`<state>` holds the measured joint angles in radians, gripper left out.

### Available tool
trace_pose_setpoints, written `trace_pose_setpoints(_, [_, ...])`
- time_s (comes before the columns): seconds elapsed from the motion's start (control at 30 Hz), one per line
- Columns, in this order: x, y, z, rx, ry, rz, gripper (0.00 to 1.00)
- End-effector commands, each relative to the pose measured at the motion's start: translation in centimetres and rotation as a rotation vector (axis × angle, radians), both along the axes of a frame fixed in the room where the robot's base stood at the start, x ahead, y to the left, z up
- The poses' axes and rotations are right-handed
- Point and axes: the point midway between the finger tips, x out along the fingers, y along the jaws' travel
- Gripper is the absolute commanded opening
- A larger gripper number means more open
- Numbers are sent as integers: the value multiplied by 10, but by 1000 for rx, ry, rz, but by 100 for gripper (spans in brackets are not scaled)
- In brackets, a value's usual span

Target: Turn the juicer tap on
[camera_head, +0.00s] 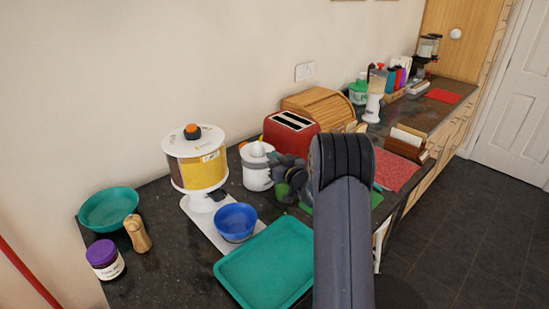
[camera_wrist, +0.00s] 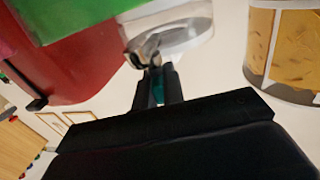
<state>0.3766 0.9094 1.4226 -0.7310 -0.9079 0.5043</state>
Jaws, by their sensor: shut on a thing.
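The white juicer (camera_head: 257,168) stands on the dark counter between the red toaster and the drum-shaped dispenser. Its white body also shows at the top of the wrist view (camera_wrist: 180,32), with a small metal tap (camera_wrist: 148,48) sticking out from it. My gripper (camera_wrist: 157,76) is at the tap, its dark fingers shut on it. The exact contact at the fingertips is partly hidden. In the head view my wrist is just right of the juicer, and my arm hides part of the counter there.
A red toaster (camera_head: 291,130) stands close behind the juicer. A white-and-yellow dispenser (camera_head: 198,172) is to its left. A blue bowl (camera_head: 236,222) and a teal tray (camera_head: 262,262) lie in front. A teal bowl (camera_head: 108,209), wooden mill (camera_head: 137,234) and purple-lidded jar (camera_head: 105,260) are at left.

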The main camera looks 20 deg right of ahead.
Motion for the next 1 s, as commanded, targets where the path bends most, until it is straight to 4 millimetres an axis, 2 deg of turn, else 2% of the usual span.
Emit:
trace_pose_setpoints(0.4, [1,-1,2,-1,-5,201,0])
trace_pose_setpoints(0.8, [0,0,2,0,-2,228,0])
trace_pose_setpoints(0.83, [0,0,2,0,-2,228,11])
trace_pose_setpoints(1.0, [0,0,1,0,-1,227,25])
